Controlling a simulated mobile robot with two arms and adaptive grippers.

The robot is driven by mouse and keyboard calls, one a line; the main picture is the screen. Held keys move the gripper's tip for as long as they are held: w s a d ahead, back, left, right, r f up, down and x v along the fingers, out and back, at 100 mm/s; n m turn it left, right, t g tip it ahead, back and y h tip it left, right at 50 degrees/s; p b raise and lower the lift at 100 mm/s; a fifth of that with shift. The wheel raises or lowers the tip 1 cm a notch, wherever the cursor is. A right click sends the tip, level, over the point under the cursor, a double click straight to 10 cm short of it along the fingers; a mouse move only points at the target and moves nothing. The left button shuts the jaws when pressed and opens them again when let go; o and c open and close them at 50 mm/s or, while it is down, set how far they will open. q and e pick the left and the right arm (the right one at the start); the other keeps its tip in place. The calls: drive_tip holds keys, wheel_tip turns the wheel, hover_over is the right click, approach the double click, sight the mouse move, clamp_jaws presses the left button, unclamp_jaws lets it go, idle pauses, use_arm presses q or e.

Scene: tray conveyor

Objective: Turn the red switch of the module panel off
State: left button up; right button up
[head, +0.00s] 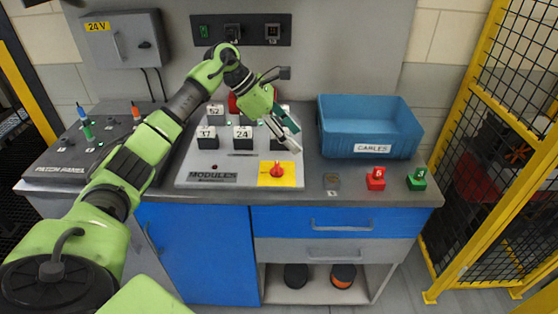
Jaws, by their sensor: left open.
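The red switch (277,171) sits on a yellow plate (264,181) at the front right of the grey module panel (196,177), marked MODULES. My left gripper (291,140) reaches in over the panel's right side. Its fingers are apart with nothing seen between them. It is behind and slightly right of the red switch in the picture, apart from it. The gripper and wrist partly hide the modules at the back right of the panel. The switch's exact angle is too small to tell. My right gripper is not in view.
Several numbered modules (243,134) stand on the panel. A blue CABLES bin (368,127) is at the right, with a red block (376,179) and a green block (417,180) in front. The patch panel (60,162) is at the left. A yellow-framed fence (473,215) stands right of the bench.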

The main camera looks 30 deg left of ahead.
use_arm(q)
drive_tip(key=s+a+r+g+y, duration=0.2)
drive_tip(key=s+a, duration=0.1)
drive_tip(key=a, duration=0.6)
drive_tip(key=p, duration=0.3)
approach(277, 166)
drive_tip(key=shift+y, duration=0.3)
drive_tip(key=x, duration=0.7)
drive_tip(key=shift+d+f, duration=0.15)
drive_tip(key=shift+d, duration=0.2)
drive_tip(key=shift+w+d+f, duration=0.1)
drive_tip(key=shift+f, duration=0.35)
drive_tip(key=c, duration=1.1)
